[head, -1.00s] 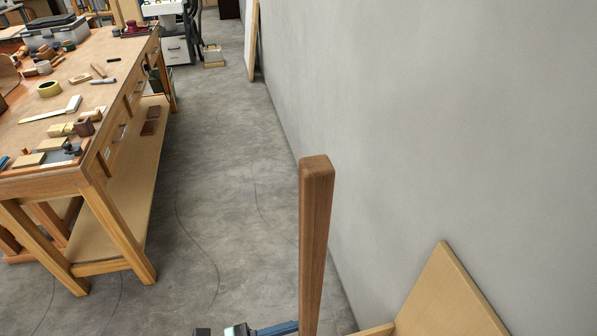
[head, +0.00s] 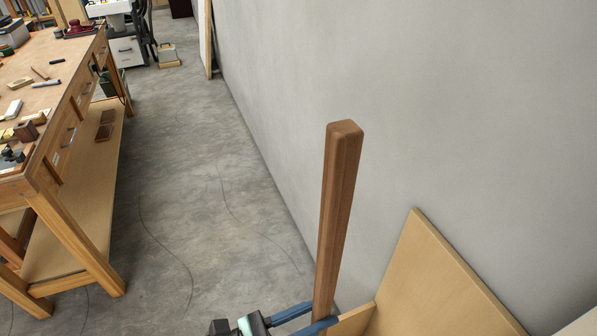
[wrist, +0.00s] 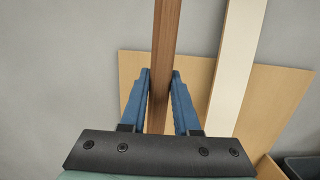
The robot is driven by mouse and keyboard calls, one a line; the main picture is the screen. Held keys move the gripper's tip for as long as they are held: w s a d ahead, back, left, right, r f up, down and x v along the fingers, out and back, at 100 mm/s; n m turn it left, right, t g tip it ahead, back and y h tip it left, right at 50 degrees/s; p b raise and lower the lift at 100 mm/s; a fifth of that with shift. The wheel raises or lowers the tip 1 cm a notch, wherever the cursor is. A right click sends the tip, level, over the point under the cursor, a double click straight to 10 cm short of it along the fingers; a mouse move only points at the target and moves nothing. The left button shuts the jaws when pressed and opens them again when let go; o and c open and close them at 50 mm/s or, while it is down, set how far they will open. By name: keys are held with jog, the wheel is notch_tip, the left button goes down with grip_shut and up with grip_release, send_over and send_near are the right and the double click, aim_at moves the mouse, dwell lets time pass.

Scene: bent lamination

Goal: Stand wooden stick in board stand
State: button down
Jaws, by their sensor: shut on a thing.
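The wooden stick (head: 338,210) is a long, dark brown square bar. It stands nearly upright, tilted slightly in the head view, and its lower end is out of sight. My gripper (head: 318,318) is at the bottom of the head view with its blue fingers around the stick. In the wrist view my gripper (wrist: 160,100) is shut on the stick (wrist: 164,45), which runs up between the fingers. A light wooden board (head: 430,285) leans near the wall at lower right and may be part of the board stand; I cannot tell. It also shows behind the fingers in the wrist view (wrist: 275,95).
A pale plank (wrist: 235,60) stands right of the stick in the wrist view. A grey wall (head: 420,90) runs along the right. A workbench (head: 75,190) with tools stands at left. The concrete floor (head: 190,170) between is clear.

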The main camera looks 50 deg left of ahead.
jog(key=f+b+x, duration=0.2)
jog(key=b+x, duration=0.1)
jog(key=x, duration=0.9)
notch_tip(320, 180, down, 19)
jog(key=b, duration=1.4)
jog(key=shift+r, duration=0.2)
jog(key=shift+f+b, duration=0.25)
jog(key=shift+b, duration=0.1)
jog(key=shift+g, duration=0.3)
jog(key=shift+w+d+f+b, duration=0.15)
jog(key=shift+w+d+f, duration=0.2)
jog(key=shift+w, duration=0.45)
jog(key=shift+w+d+f+b, duration=0.2)
jog(key=shift+w+f, duration=0.25)
jog(key=shift+w, duration=0.3)
jog(key=shift+w+d+f+b, duration=0.1)
jog(key=shift+w+d+f, duration=0.25)
jog(key=shift+w, duration=0.45)
jog(key=shift+a, duration=0.1)
jog(key=c, duration=0.6)
grip_release()
jog(key=shift+f, duration=0.1)
